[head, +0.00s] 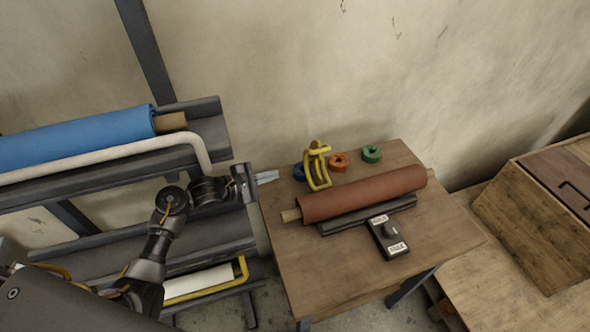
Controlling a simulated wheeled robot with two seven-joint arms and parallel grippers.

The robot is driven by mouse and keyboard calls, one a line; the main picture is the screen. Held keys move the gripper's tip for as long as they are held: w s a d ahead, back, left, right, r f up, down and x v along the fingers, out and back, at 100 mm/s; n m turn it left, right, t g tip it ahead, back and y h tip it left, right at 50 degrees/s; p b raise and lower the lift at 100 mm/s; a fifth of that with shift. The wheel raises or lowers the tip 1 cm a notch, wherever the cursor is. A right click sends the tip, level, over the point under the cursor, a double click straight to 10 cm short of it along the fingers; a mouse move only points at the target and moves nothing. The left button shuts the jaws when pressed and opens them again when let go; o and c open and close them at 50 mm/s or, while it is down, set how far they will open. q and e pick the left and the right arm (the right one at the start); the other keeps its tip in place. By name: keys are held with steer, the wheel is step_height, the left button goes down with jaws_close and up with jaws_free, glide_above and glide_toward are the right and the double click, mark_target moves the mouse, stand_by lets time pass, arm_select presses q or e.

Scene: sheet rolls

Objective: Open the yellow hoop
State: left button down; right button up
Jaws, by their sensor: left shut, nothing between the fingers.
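A yellow hoop (241,268) shows at the lower rack, its bar running along a white roll (198,282). Its left part is hidden behind my left arm. Another yellow item (317,166), with a loop-shaped frame, stands on the wooden table beside the red-brown roll; I cannot tell exactly what it is. My left gripper (268,176) is shut and empty. In the picture it lies above the lower yellow hoop and left of the yellow item, by the table's back left corner, apart from both. My right gripper is not in view.
A blue roll (80,138) lies on the upper rack behind a white hoop (110,154). The table (345,262) holds a red-brown roll (365,195), a black device (387,238) and blue, orange (338,162) and green (371,154) rings. A wooden crate (545,228) stands at right. The table's front is clear.

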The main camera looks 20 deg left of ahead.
arm_select(q)
steer(key=shift+r, duration=0.1)
steer(key=shift+w+d, duration=0.15)
steer(key=shift+d, duration=0.1)
glide_above(295, 183)
step_height(295, 183, down, 2)
steer(key=shift+d+f, duration=0.1)
steer(key=shift+f, duration=0.05)
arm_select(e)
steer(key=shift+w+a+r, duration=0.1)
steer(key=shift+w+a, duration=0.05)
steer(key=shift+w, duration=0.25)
